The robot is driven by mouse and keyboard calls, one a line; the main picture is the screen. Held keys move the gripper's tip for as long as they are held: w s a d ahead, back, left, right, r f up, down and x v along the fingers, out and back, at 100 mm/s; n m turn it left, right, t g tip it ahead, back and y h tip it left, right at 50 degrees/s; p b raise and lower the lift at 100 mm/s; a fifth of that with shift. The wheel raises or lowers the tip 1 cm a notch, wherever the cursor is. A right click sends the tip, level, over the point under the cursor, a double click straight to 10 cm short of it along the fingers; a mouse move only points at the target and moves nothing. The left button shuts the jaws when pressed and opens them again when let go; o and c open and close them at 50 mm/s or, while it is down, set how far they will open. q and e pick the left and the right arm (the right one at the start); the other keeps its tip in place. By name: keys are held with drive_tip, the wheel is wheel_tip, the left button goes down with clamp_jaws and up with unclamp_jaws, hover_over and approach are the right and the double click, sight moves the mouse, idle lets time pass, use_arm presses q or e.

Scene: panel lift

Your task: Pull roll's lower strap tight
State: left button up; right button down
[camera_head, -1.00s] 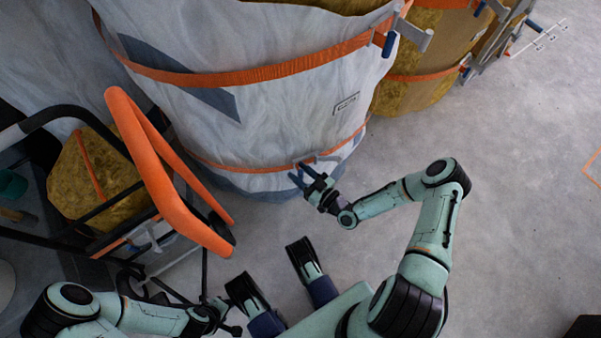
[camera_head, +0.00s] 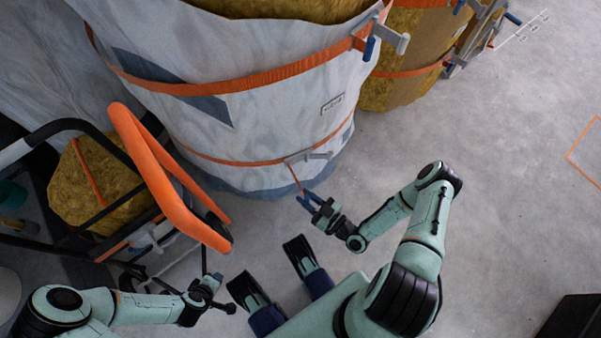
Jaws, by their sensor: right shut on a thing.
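The large roll (camera_head: 265,120) is wrapped in whitish sheeting and stands upright at the upper middle. Its orange lower strap (camera_head: 235,161) runs around it near the bottom to a grey buckle (camera_head: 310,156). A thin orange strap tail (camera_head: 295,178) runs taut from the buckle down to my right gripper (camera_head: 307,199). That gripper is shut on the tail, in front of the roll and apart from it. My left gripper (camera_head: 209,292) is low beside the cart, away from the roll; its finger opening is too small to tell.
An upper orange strap (camera_head: 240,82) with its own buckle crosses the roll higher up. A black-framed cart with an orange padded handle (camera_head: 165,175) stands at the left. More strapped yellow rolls (camera_head: 410,75) stand behind.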

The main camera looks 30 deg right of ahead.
use_arm(q)
drive_tip(key=shift+r, duration=0.1)
use_arm(e)
drive_tip(key=shift+s+a, duration=0.1)
drive_tip(key=shift+s, duration=0.4)
drive_tip(key=c, duration=1.1)
unclamp_jaws()
use_arm(q)
drive_tip(key=s, duration=0.1)
drive_tip(key=s+d+r+p, duration=0.1)
drive_tip(key=s+r+g, duration=0.1)
drive_tip(key=shift+d+p, duration=0.3)
drive_tip(key=shift+p, duration=0.1)
use_arm(e)
drive_tip(key=v, duration=1.3)
drive_tip(key=shift+s, duration=0.2)
drive_tip(key=shift+w, duration=0.15)
